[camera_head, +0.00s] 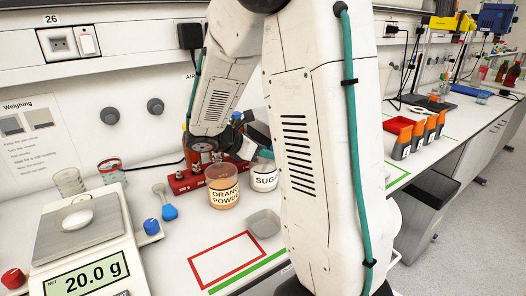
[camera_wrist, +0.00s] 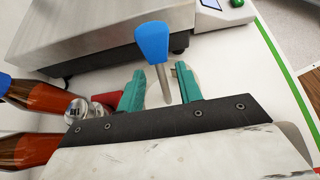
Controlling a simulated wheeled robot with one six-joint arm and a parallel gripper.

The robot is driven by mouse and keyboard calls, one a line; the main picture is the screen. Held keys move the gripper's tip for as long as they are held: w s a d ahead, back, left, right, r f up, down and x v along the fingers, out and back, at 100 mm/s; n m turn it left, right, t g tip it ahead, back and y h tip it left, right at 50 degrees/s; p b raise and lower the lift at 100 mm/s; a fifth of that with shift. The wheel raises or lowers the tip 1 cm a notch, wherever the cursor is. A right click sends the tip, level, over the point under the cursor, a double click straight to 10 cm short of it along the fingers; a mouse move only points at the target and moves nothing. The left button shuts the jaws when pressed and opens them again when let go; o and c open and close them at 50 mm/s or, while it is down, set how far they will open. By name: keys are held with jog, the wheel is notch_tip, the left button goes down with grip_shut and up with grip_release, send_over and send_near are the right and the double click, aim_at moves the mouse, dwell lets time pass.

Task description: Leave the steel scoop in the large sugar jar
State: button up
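A tool with a blue handle (camera_wrist: 154,43) and thin steel shaft, apparently the steel scoop, shows in the wrist view. Its shaft is between the green fingers of my gripper (camera_wrist: 160,70), which stand apart with gaps on both sides. The scoop's bowl is hidden. A pale round surface shows behind the fingers; I cannot tell whether it is a jar. In the head view, a jar labelled sugar (camera_head: 265,181) stands right of the orange powder jar (camera_head: 223,196), partly hidden by my arm. My gripper is not clear there.
A balance (camera_head: 83,250) reading 20.0 g stands at the left. A blue scoop-like tool (camera_head: 168,212) lies beside it. A grey dish (camera_head: 263,223) sits near a red-outlined area (camera_head: 224,259). Brown bottles (camera_wrist: 35,97) are close at the wrist view's left.

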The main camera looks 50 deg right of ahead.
jog(key=v, duration=0.7)
jog(key=shift+a+r, duration=0.2)
jog(key=shift+a, duration=0.15)
jog(key=shift+w+r, duration=0.1)
jog(key=a+r, duration=0.4)
jog(key=r, duration=0.7)
jog(key=shift+w+r, duration=0.2)
jog(key=shift+w, duration=0.3)
dwell(0.3)
